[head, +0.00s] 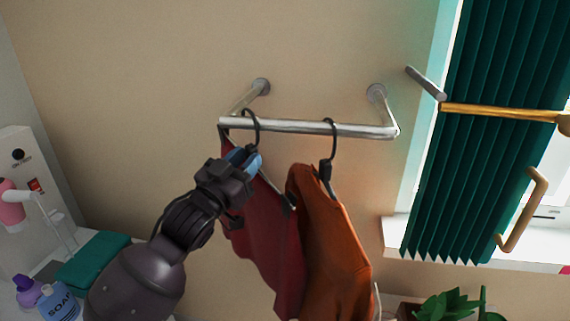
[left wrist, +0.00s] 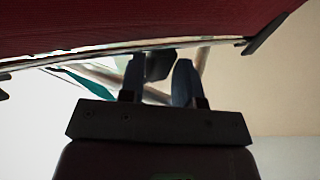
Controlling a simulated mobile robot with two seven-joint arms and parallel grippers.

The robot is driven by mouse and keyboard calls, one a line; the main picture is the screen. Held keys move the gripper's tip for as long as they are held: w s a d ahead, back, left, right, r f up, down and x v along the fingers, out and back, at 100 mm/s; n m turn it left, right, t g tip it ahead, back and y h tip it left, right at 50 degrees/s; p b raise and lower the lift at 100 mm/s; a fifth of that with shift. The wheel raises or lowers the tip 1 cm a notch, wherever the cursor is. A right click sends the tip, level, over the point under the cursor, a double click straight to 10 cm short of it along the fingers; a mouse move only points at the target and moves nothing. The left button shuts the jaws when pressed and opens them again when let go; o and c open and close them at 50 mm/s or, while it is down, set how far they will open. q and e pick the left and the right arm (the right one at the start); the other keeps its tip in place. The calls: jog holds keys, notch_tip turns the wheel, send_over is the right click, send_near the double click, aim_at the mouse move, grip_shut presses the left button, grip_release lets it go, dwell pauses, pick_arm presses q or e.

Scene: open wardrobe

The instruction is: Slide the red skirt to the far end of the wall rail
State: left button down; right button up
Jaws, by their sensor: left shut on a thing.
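The red skirt (head: 262,235) hangs from a dark-hooked hanger near the left end of the metal wall rail (head: 290,126). The skirt also fills the top of the left wrist view (left wrist: 130,20). My left gripper (head: 247,160) is just below the rail, at the hanger's neck under the hook. Its blue fingers are shut on the hanger, whose dark neck shows between them in the left wrist view (left wrist: 158,66). The hook is still over the rail. My right gripper is not in view.
An orange garment (head: 335,235) hangs on the rail just right of the skirt, close to it. The rail's right end is bare. A green curtain (head: 475,130) and a window stand at right. Bottles (head: 60,300) and a teal folded cloth (head: 93,260) are at lower left.

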pick_arm(q)
jog(key=c, duration=1.2)
grip_release()
jog(key=shift+w+a+f, duration=0.15)
jog(key=shift+w+a, duration=0.1)
jog(key=shift+a, duration=0.05)
jog(key=shift+c, duration=0.2)
jog(key=o, duration=0.5)
jog(key=shift+w+f, duration=0.15)
jog(key=shift+w, duration=0.1)
jog(key=shift+s+d, duration=0.1)
jog(key=shift+s, duration=0.1)
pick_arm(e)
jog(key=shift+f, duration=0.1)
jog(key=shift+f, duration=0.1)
pick_arm(q)
jog(key=b+v, duration=0.2)
jog(key=v, duration=0.8)
jog(key=shift+s, duration=0.35)
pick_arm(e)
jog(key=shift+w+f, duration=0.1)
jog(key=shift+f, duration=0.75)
